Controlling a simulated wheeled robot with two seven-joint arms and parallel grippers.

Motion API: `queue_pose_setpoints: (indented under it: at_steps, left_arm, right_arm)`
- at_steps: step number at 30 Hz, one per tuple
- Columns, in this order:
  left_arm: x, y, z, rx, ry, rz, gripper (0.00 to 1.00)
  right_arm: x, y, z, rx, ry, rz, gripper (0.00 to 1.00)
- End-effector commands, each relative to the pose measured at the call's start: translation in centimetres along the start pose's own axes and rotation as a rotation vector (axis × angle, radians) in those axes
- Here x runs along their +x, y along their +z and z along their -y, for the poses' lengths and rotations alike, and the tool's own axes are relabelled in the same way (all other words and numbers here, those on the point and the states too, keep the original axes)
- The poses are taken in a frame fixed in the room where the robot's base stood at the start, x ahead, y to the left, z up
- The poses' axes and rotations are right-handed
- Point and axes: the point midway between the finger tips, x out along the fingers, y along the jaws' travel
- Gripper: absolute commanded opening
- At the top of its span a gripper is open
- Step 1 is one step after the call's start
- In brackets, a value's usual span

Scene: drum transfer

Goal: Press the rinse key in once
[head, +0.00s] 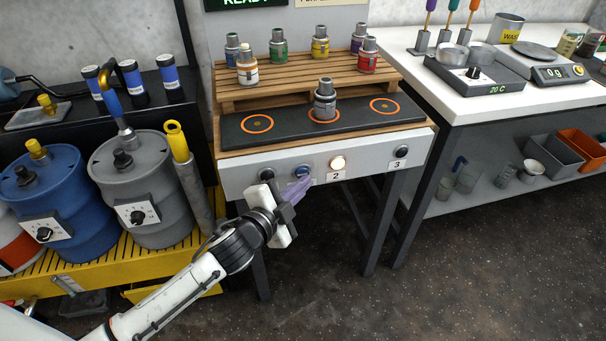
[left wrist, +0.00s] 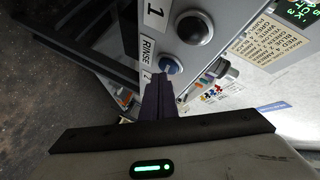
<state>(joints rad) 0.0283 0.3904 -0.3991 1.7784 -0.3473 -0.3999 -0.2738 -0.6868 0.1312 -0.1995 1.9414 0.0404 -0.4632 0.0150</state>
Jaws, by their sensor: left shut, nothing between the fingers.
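The rinse key is a round blue button (head: 302,172) on the white front panel (head: 240,175) of the station. In the left wrist view the blue key (left wrist: 168,65) sits beside a label reading RINSE (left wrist: 148,50). My left gripper (head: 310,182) is shut and empty, its purple fingers pointing at the key from just below and in front. In the left wrist view the fingertips (left wrist: 166,77) overlap the key's edge. I cannot tell whether they touch it. My right gripper is not in view.
A dark key (head: 266,175) is left of the rinse key; a lit key (head: 338,163) over label 2 and a dark key (head: 401,152) by label 3 are right. A grey container (head: 325,101) stands on the black pad above. Drums (head: 150,190) stand left.

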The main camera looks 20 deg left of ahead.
Motion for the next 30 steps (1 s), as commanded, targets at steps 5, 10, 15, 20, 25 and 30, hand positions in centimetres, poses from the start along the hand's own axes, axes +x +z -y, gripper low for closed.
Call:
queue_pose_setpoints:
  at_steps: [5, 10, 15, 20, 25, 30]
  left_arm:
    - [0.00, -0.01, 0.00, 0.000, 0.000, 0.000, 0.00]
    - [0.00, -0.01, 0.01, 0.000, 0.000, 0.000, 0.00]
    - [0.03, 0.01, 0.04, 0.000, 0.000, 0.000, 0.00]
    - [0.34, 0.21, 0.35, 0.001, -0.001, 0.000, 0.00]
    - [0.64, 0.48, 0.51, 0.000, 0.000, 0.001, 0.00]
    - [0.65, 0.52, 0.51, 0.000, -0.001, 0.001, 0.00]
  right_arm:
    - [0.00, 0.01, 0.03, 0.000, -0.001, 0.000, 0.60]
    - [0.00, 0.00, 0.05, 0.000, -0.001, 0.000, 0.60]
    - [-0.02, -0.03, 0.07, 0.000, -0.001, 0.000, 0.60]
    - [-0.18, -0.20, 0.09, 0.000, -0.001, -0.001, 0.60]
    - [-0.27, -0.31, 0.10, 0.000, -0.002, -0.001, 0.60]
    - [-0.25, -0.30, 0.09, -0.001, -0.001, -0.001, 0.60]
